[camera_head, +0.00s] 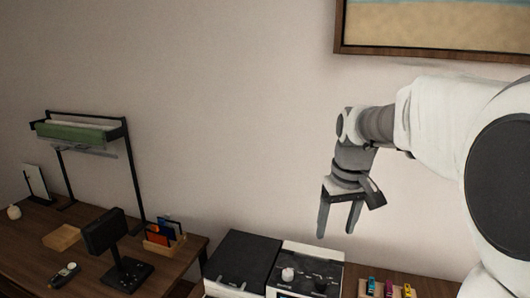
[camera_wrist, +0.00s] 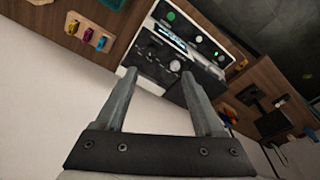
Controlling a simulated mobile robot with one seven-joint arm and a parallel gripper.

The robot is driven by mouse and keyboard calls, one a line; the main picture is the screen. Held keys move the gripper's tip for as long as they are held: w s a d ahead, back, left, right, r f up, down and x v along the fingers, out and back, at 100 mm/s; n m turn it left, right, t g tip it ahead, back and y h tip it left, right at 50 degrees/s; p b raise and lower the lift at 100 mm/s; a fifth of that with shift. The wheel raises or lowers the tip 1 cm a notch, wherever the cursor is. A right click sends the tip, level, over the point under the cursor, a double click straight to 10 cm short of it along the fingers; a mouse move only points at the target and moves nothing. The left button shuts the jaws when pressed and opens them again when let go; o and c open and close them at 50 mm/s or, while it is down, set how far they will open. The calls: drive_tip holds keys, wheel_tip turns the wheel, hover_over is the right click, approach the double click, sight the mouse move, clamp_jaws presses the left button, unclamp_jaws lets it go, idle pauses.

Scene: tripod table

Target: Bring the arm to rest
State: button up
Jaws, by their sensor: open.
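My gripper (camera_head: 337,233) hangs from my white and grey arm at the right of the head view, fingers pointing down. Its two fingers are apart with nothing between them. It is above a white and black device (camera_head: 308,268), in front of the pale wall. In the wrist view my gripper (camera_wrist: 158,80) also shows open and empty, with the device (camera_wrist: 165,62) beyond the fingertips.
A wooden table (camera_head: 188,250) at the left bears a black stand (camera_head: 118,245), a remote-like object (camera_head: 65,275), a card holder (camera_head: 165,237) and a rack with a green item (camera_head: 75,133). A dark box (camera_head: 240,262) and small coloured items (camera_head: 388,287) flank the device. A framed picture (camera_head: 435,48) hangs above.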

drive_tip(key=s+a+m+t, duration=0.2)
drive_tip(key=s+t, duration=0.1)
drive_tip(key=s, duration=1.7)
drive_tip(key=shift+s+r+t, duration=0.15)
drive_tip(key=shift+s+t, duration=0.15)
drive_tip(key=shift+t, duration=0.1)
drive_tip(key=shift+a, duration=0.2)
